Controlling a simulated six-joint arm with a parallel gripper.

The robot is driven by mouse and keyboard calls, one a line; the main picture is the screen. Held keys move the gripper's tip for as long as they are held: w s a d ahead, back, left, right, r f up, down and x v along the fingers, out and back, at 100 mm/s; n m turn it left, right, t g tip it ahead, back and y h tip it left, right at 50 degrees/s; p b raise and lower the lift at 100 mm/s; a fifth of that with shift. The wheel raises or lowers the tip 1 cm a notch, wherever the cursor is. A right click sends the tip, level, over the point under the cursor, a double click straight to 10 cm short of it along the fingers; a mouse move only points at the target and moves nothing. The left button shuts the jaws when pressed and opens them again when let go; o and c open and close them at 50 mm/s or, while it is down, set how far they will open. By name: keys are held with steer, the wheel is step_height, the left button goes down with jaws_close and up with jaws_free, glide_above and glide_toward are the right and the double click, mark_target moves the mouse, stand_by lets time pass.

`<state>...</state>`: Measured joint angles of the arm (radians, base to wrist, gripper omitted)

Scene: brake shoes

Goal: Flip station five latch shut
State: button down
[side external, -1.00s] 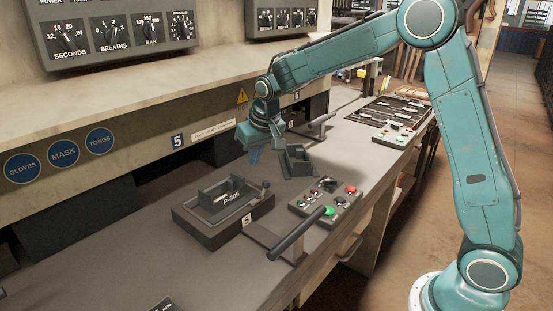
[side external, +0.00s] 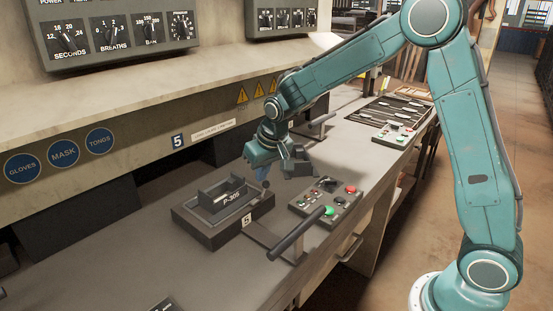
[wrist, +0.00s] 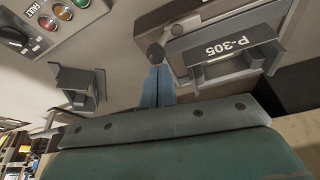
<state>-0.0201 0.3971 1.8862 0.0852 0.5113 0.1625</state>
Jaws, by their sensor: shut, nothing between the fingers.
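The station five fixture (side external: 205,232) is a dark box with a "5" tag, holding a dark part marked P-305 (side external: 236,198); this part also shows in the wrist view (wrist: 225,48). The latch has a dark round knob (wrist: 155,50) at the fixture's corner, seen close ahead of my fingers in the wrist view. My gripper (side external: 263,175) is shut and empty, its blue fingers (wrist: 158,84) pointing down close by the knob. I cannot tell whether they touch it. The latch's arm is mostly hidden, so its exact position is unclear.
A dark bracket-like block (side external: 298,163) stands just right of my gripper. A control box (side external: 325,200) with coloured buttons and a dark lever handle (side external: 296,232) lie to the right and front. The bench left of the fixture is clear.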

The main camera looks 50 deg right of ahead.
steer(key=shift+s+d+m+h, duration=0.1)
steer(key=shift+s+m+h, duration=0.15)
steer(key=shift+m, duration=0.55)
steer(key=shift+s+d+m+h, duration=0.1)
steer(key=shift+s+m+h, duration=0.15)
steer(key=shift+m, duration=0.55)
steer(key=shift+s+m+g, duration=0.15)
steer(key=shift+m+g, duration=0.15)
steer(key=shift+m, duration=0.1)
steer(key=s+m+g, duration=0.1)
steer(key=m, duration=0.3)
steer(key=s+a+m+g+h, duration=0.1)
steer(key=m, duration=0.3)
steer(key=s+a+m+g+h, duration=0.1)
steer(key=m, duration=0.4)
steer(key=shift+s+g, duration=0.35)
steer(key=shift+g, duration=0.05)
stand_by(0.7)
steer(key=shift+a, duration=0.15)
stand_by(0.6)
